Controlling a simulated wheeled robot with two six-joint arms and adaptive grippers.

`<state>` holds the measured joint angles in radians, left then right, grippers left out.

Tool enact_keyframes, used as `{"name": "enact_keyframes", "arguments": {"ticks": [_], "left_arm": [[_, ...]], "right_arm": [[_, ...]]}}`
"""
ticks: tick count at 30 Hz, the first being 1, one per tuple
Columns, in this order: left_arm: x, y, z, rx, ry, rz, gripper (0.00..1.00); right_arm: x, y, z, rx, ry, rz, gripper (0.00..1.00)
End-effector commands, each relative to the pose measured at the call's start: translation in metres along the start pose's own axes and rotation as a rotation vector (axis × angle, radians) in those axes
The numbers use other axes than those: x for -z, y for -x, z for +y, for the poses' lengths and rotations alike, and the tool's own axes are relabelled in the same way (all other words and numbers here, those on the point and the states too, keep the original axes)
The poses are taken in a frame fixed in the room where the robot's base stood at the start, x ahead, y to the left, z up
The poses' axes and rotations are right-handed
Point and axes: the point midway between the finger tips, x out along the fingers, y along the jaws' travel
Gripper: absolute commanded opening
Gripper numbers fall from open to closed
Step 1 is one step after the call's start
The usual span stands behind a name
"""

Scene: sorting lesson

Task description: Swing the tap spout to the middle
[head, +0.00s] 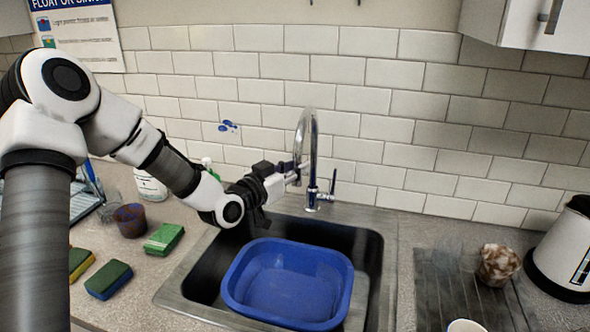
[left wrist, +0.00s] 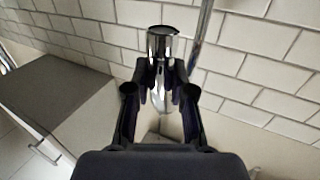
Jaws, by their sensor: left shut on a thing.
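The chrome tap (head: 313,160) stands behind the sink against the tiled wall. Its arched spout (head: 301,128) has its end to the left of the upright. My left gripper (head: 294,174) reaches in from the left and is shut on the spout near its end. In the left wrist view, the fingers (left wrist: 162,88) close around the chrome spout end (left wrist: 161,45), one on each side. The sink (head: 366,268) is dark inside, and a blue basin (head: 341,310) sits in it. My right gripper is not in view.
The tap's lever (head: 333,183) is right of the upright. Left on the counter are a brown cup (head: 130,220), a green sponge (head: 164,239) and a white bottle (head: 150,186). Right are a dirty cup (head: 497,265), a drainboard (head: 450,285) and a kettle (head: 566,250).

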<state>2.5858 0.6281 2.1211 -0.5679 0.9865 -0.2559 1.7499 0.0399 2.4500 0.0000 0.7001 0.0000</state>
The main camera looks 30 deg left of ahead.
Motion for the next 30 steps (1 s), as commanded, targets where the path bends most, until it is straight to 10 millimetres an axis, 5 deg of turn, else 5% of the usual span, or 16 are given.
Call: {"name": "enact_keyframes", "arguments": {"ticks": [12,13,15,25,30], "left_arm": [[0.005,-0.001,-0.002,0.005,-0.004,0.011,0.0],[0.005,-0.001,-0.002,0.005,-0.004,0.011,0.26],[0.005,-0.001,-0.002,0.005,-0.004,0.011,0.49],[0.003,0.002,-0.002,0.003,0.0,0.006,0.49],[0.003,0.025,-0.002,0.003,0.007,0.008,0.49]], "right_arm": [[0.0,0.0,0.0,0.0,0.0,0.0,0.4],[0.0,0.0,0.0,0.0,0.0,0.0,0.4],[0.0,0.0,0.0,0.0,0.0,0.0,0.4],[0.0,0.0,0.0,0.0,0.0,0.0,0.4],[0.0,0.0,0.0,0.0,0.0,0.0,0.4]]}}
